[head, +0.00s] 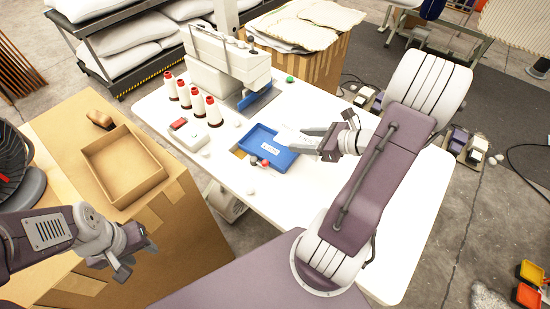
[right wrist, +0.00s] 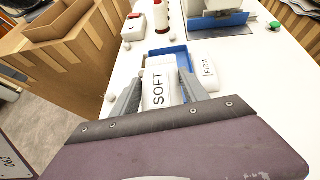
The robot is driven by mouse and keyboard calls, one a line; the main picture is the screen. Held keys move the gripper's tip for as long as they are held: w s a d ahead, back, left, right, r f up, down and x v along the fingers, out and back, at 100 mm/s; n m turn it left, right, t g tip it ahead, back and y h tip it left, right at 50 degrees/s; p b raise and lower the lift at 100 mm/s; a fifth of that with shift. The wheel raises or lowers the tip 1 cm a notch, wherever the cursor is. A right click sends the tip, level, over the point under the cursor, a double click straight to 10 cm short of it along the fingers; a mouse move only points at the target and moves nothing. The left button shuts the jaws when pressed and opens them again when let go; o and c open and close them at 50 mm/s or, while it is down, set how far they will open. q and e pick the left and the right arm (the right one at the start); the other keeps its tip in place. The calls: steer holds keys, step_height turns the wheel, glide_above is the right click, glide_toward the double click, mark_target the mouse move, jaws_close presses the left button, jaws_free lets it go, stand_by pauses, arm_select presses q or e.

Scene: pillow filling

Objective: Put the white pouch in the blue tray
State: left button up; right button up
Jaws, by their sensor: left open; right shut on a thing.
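A white pouch marked SOFT (right wrist: 157,92) sits between the fingers of my right gripper (head: 306,142) in the right wrist view. My right gripper is shut on it, right beside the blue tray (head: 252,137). The tray also shows in the right wrist view (right wrist: 163,51), just beyond the pouch and partly hidden by it. A second white piece marked FIRM (right wrist: 205,70) lies to the right of the held pouch, next to the tray. In the head view the fingers largely hide the held pouch. My left gripper (head: 124,268) is open and empty, over the cardboard at the lower left.
A sewing machine (head: 228,62) and several red-topped thread spools (head: 192,98) stand behind the tray on the white table (head: 340,205). Small red and grey pieces lie at the tray's front edge. An open cardboard box (head: 150,186) is at left. The table's right side is clear.

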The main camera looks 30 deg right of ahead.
steer(key=shift+w+f, duration=0.1)
steer(key=shift+w, duration=0.05)
steer(key=shift+w+a+f, duration=0.15)
steer(key=shift+w, duration=0.05)
glide_above(273, 150)
step_height(273, 150, down, 7)
steer(key=shift+r, duration=0.2)
steer(key=shift+s+f, duration=0.15)
step_height(273, 150, down, 3)
steer(key=shift+a+r+p, duration=0.1)
steer(key=shift+p, duration=0.3)
steer(key=shift+f, duration=0.6)
steer(key=o, duration=1.2)
